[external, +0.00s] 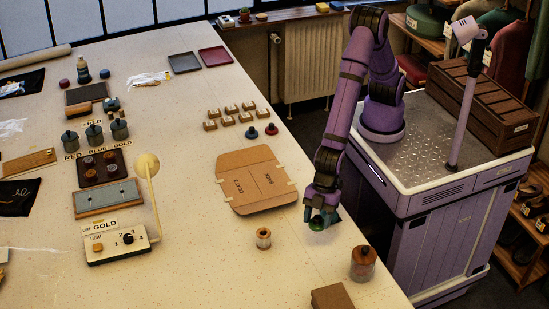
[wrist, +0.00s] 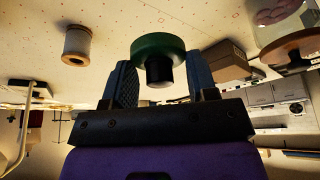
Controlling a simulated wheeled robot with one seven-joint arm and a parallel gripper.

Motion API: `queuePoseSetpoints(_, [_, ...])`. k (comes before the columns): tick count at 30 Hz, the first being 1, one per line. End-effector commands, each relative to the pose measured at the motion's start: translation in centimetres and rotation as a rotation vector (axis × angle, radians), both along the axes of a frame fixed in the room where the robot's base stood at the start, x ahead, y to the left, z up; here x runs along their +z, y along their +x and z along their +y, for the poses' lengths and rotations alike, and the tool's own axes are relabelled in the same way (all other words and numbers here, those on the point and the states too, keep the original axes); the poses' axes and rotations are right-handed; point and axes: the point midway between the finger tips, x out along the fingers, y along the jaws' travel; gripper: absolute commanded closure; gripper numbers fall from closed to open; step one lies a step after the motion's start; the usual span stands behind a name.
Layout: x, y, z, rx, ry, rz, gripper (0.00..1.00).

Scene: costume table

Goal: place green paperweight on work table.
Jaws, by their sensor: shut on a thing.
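The green paperweight, a round green disc with a dark knob, shows in the wrist view (wrist: 157,50) and partly in the external view (external: 316,224). My gripper (external: 321,213) is shut on it; in the wrist view the two fingers (wrist: 160,84) stand on either side of the dark knob. The paperweight is over the right part of the pale work table (external: 195,275), low near the surface. I cannot tell whether it touches the table.
A cardboard folder (external: 257,181) lies behind and left of my gripper.

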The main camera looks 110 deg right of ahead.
Motion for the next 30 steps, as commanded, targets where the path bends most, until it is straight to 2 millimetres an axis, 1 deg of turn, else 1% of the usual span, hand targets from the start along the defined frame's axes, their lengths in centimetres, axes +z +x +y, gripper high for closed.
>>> queuePoseSetpoints(1, [1.2, 0.1, 0.0, 0.000, 0.003, -0.004, 0.79])
queuePoseSetpoints(3, [0.7, 0.7, -1.6, -0.037, -0.001, -0.001, 0.79])
queuePoseSetpoints(5, [0.6, 1.0, -2.8, -0.063, -0.001, 0.000, 0.79])
queuePoseSetpoints(8, [0.4, 1.8, -5.1, -0.117, 0.000, 0.000, 0.79])
queuePoseSetpoints(11, [0.3, 2.7, -7.9, -0.183, -0.001, -0.001, 0.79])
queuePoseSetpoints(12, [0.2, 3.0, -9.4, -0.217, -0.001, -0.001, 0.79])
queuePoseSetpoints(14, [0.1, 3.5, -11.7, -0.270, -0.001, -0.001, 0.79])
queuePoseSetpoints(17, [0.0, 4.2, -16.1, -0.374, -0.001, -0.001, 0.79])
queuePoseSetpoints(18, [0.0, 4.4, -18.0, -0.418, 0.000, -0.001, 0.79])
queuePoseSetpoints(20, [0.0, 4.5, -20.8, -0.485, 0.000, 0.000, 0.79])
queuePoseSetpoints(21, [0.0, 4.6, -22.7, -0.532, -0.001, -0.001, 0.79])
queuePoseSetpoints(23, [0.0, 4.5, -25.5, -0.599, -0.001, -0.002, 0.79])
queuePoseSetpoints(24, [0.0, 4.3, -27.3, -0.646, -0.001, 0.000, 0.79])
queuePoseSetpoints(26, [0.1, 4.0, -30.1, -0.717, 0.000, -0.001, 0.79])
queuePoseSetpoints(27, [0.1, 3.7, -32.0, -0.765, -0.001, -0.002, 0.79])
queuePoseSetpoints(29, [0.1, 3.1, -34.7, -0.837, -0.001, -0.001, 0.79])
queuePoseSetpoints(30, [0.2, 2.7, -36.5, -0.887, -0.001, 0.000, 0.79])
